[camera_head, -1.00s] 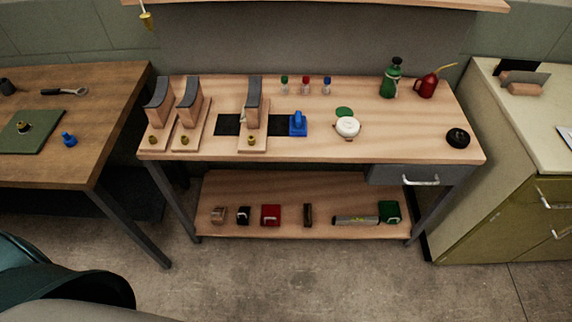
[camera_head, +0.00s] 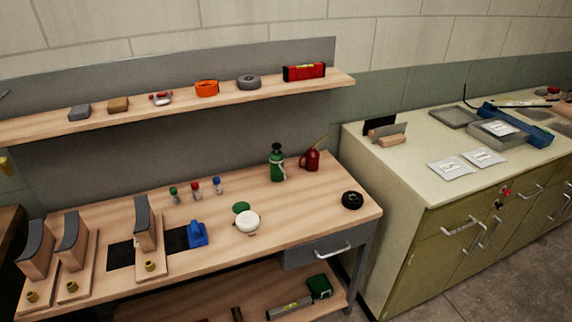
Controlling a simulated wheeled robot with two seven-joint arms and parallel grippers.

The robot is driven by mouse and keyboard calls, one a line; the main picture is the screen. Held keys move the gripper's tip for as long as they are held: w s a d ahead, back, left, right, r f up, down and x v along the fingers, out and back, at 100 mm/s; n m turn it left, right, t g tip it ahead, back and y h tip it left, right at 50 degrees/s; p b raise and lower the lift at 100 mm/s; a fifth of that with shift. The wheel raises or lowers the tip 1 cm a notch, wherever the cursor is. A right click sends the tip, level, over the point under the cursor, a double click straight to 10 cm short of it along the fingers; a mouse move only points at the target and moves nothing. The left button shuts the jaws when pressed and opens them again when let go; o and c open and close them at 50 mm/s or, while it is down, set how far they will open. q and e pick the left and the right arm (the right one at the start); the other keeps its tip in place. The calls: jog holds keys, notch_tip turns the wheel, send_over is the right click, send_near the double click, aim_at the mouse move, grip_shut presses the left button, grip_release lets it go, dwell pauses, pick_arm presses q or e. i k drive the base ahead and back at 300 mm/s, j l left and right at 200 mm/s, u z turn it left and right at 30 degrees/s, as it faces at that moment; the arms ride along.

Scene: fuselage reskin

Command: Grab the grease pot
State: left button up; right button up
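No thing is clearly marked as the grease pot. A round white pot-like thing (camera_head: 247,222) stands on the wooden workbench (camera_head: 300,219), right of its middle, with a flat green disc (camera_head: 241,208) just behind it. A green container with a dark top (camera_head: 277,165) stands farther back, beside a red oil can (camera_head: 310,160) with a thin spout. A round black thing (camera_head: 352,200) sits near the bench's right end. Neither of my grippers is in view.
A blue tool (camera_head: 197,234) and small capped bottles (camera_head: 195,188) share the bench with upright curved-top stands (camera_head: 145,223). A shelf (camera_head: 200,102) overhangs the back. A cabinet (camera_head: 410,170) stands to the right. The bench front around the white thing is clear.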

aim_at(278, 173)
jog(key=i+l+z, duration=0.25)
jog(key=i+l, duration=0.2)
jog(key=i+l+z, duration=0.2)
jog(key=i+l, duration=0.2)
jog(key=i, duration=0.1)
